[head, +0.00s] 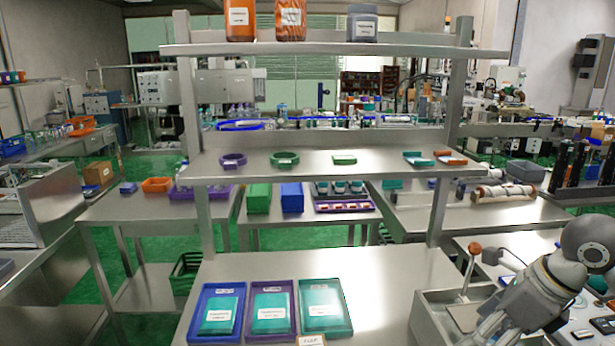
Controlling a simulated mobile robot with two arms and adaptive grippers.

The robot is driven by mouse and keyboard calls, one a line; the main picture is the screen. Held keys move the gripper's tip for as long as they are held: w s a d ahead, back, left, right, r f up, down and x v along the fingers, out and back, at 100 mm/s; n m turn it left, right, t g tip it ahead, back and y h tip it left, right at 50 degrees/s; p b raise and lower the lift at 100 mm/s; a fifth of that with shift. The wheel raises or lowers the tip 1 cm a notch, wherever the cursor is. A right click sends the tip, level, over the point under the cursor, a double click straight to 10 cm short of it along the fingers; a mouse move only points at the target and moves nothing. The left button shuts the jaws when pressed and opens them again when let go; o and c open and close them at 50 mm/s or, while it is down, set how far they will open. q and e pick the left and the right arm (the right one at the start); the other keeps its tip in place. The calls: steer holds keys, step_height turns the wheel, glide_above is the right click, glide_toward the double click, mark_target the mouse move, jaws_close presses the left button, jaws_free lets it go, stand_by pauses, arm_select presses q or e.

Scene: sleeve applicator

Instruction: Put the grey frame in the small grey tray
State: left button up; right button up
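I cannot make out a grey frame for certain in the head view. I cannot pick out a small grey tray for certain either. A blue tray (193,318), a purple tray (250,333) and a green tray (348,325) stand side by side on the near metal table, each with a labelled teal pack in it. My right arm comes in at the lower right and reaches down and left over a grey metal basin. Its fingertips do not show. My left gripper is not in view.
A metal shelf rack (330,166) rises behind the trays; its middle shelf holds a purple ring (232,160), a green ring (285,158) and small coloured parts. Bottles stand on top. The grey metal basin (428,318) is at right. The table between trays and basin is clear.

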steer(key=s+a+f+n+g+h, duration=0.1)
steer(key=s+a+f+n+g, duration=0.2)
steer(key=n, duration=1)
steer(key=s+a+f+n+g+h, duration=0.2)
steer(key=s+a+f+n+g, duration=0.2)
steer(key=n, duration=1)
steer(key=s+a+f, duration=0.2)
steer(key=a+f, duration=0.1)
steer(key=shift+s+f+g, duration=0.15)
steer(key=shift+s+g, duration=0.15)
steer(key=shift+s, duration=0.05)
steer(key=shift+a, duration=0.2)
